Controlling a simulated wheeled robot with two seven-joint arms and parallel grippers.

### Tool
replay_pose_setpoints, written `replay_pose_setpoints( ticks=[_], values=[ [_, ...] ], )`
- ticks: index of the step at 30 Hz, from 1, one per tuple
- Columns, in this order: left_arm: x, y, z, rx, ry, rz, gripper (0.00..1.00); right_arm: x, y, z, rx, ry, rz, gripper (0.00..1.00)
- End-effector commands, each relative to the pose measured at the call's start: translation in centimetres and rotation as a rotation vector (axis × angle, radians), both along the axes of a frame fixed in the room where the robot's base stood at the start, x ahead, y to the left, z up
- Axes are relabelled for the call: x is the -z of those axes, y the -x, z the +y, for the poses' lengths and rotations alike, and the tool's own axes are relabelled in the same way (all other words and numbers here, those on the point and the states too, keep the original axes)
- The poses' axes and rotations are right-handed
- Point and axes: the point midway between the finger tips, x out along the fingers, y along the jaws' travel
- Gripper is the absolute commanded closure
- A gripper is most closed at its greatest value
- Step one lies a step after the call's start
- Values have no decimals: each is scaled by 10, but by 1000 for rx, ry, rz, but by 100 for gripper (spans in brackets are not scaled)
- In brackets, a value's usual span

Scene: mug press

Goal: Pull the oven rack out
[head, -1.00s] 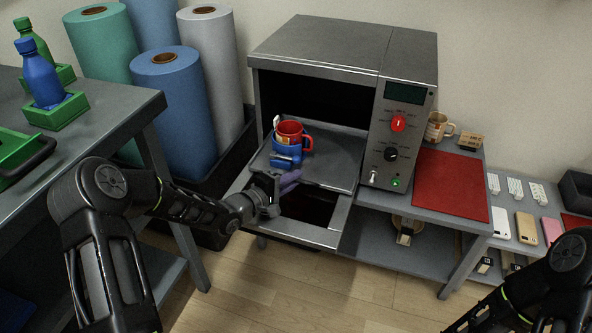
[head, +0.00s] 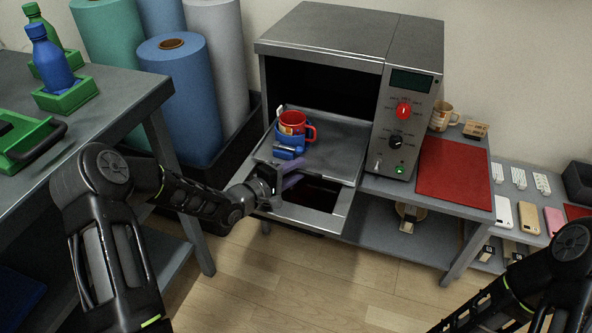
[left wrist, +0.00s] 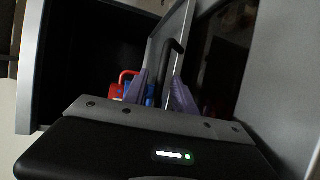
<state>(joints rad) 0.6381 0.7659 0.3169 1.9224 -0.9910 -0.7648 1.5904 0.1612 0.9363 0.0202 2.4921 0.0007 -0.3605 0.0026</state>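The oven rack (head: 330,151) is a grey metal tray that stands well out of the oven's dark opening, above the lowered door. A red mug (head: 293,122) in a blue holder (head: 288,140) sits on the rack's left part and shows in the left wrist view (left wrist: 124,82). My left gripper (head: 294,172) is at the rack's front edge. In the left wrist view its purple fingers (left wrist: 161,90) stand apart on either side of a black hooked handle (left wrist: 173,47), with gaps visible. My right arm enters at bottom right; its gripper is out of frame.
The oven (head: 345,42) has a panel with a red knob (head: 404,111). The lowered door (head: 318,220) lies beneath the rack. A red mat (head: 452,168) and a beige mug (head: 442,117) are on the right. The left bench (head: 140,98) stands close to my left arm. Floor in front is clear.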

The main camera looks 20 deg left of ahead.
Motion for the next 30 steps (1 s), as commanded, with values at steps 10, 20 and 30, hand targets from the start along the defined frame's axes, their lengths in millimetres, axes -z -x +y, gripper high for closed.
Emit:
replay_pose_setpoints(
  ticks=[10, 20, 30],
  values=[
    [-3, 8, 4, 0, 0, 1, 68, -3, 0, 0, -1, -1, 0, 64],
    [-13, 53, 28, -2, -1, 1, 68, -17, 4, 4, -9, -6, 6, 64],
    [-15, 69, 34, 0, 0, -1, 68, -19, 5, 5, -12, -7, 8, 64]
  ],
)
